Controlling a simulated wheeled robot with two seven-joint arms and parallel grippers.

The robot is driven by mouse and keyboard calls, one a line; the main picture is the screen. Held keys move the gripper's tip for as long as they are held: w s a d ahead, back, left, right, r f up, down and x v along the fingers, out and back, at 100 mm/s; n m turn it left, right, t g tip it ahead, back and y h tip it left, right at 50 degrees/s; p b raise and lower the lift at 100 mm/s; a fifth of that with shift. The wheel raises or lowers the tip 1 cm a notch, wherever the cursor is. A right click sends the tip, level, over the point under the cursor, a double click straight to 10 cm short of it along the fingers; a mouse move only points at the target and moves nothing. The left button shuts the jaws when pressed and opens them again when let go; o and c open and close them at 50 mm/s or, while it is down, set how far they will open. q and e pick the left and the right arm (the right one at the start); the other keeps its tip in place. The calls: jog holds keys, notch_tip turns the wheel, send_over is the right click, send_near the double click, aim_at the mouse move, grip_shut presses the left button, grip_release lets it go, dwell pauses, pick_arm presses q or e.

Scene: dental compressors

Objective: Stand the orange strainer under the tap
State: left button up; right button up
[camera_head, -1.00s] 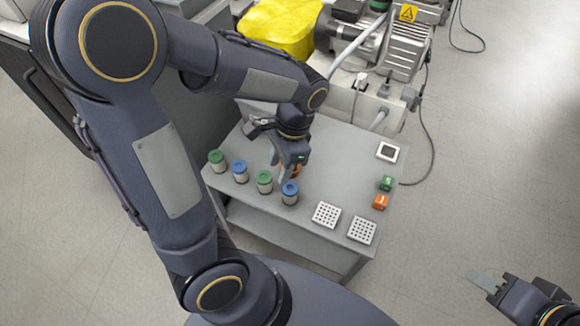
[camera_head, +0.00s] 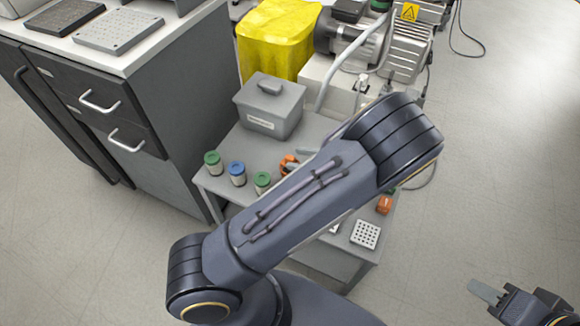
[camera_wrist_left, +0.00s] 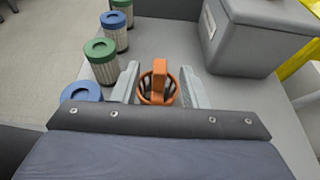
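The orange strainer (camera_wrist_left: 158,85) is between the two pale fingers of my left gripper (camera_wrist_left: 160,88) in the left wrist view. It has a round ribbed cage and an upright tab. The fingers are spread on either side, and I see no clear contact. In the head view, part of the strainer (camera_head: 289,162) shows on the grey table (camera_head: 228,192), beside my forearm, which hides most of the gripper. My right gripper (camera_head: 486,290) is over the floor at lower right, away from the table; its finger opening is unclear. I cannot make out a tap.
Canisters with green (camera_wrist_left: 102,62) and blue (camera_wrist_left: 80,93) lids stand close left of the gripper. A grey lidded box (camera_head: 270,108) stands at the table's back left. An orange block (camera_head: 384,204) and a white perforated block (camera_head: 365,235) are at right. Compressor machinery (camera_head: 400,45) stands behind.

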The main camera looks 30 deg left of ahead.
aim_at(286, 158)
pick_arm(q)
jog(key=b+x, duration=0.2)
jog(key=x, duration=0.3)
jog(key=shift+d+f, duration=0.1)
jog(key=shift+a, duration=0.25)
jog(key=shift+c, duration=0.4)
grip_shut()
